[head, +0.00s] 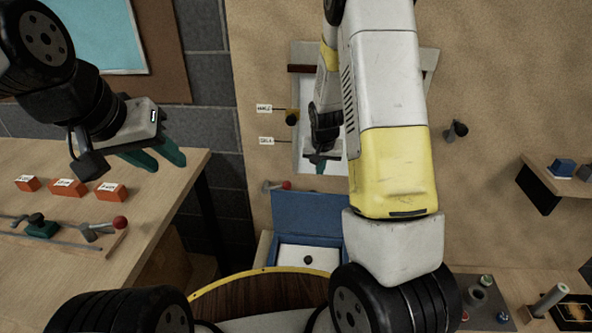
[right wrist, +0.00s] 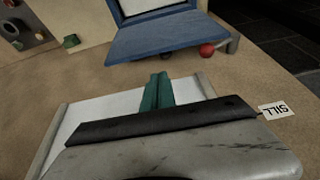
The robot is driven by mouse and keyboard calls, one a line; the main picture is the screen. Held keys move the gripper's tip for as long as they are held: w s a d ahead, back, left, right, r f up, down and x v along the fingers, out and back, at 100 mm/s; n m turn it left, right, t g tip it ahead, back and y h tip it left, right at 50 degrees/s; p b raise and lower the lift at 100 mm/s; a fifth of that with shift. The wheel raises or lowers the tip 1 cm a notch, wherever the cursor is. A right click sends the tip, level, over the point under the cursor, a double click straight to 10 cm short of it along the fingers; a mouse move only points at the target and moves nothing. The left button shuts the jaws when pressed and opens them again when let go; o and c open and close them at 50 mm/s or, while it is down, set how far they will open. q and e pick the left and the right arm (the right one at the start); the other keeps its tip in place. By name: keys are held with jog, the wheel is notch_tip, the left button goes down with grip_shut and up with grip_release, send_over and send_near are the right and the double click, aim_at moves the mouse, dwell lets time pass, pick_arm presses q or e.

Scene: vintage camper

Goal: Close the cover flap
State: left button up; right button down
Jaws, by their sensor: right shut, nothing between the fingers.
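A blue flap (head: 307,216) stands raised at the back of a white panel with a small black knob (head: 308,259), low at the wall in the head view. I take it to be the cover flap. The blue flap (right wrist: 170,38) also shows at the top of the right wrist view. My right gripper (head: 318,163) is shut and empty, in front of the pale framed wall recess, above and apart from the flap. Its green fingertips show together in the right wrist view (right wrist: 158,88). My left gripper (head: 160,156) is over the left table, open and empty, away from the flap.
A red-knobbed lever (head: 277,186) sits on the wall just above the flap. A wall knob (head: 455,131) and small shelf (head: 553,170) are to the right. The left table (head: 150,190) holds orange labelled blocks and a rod. My right arm hides part of the wall.

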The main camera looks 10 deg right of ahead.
jog(key=x, duration=1.3)
jog(key=shift+a, duration=0.2)
jog(key=shift+s, duration=0.1)
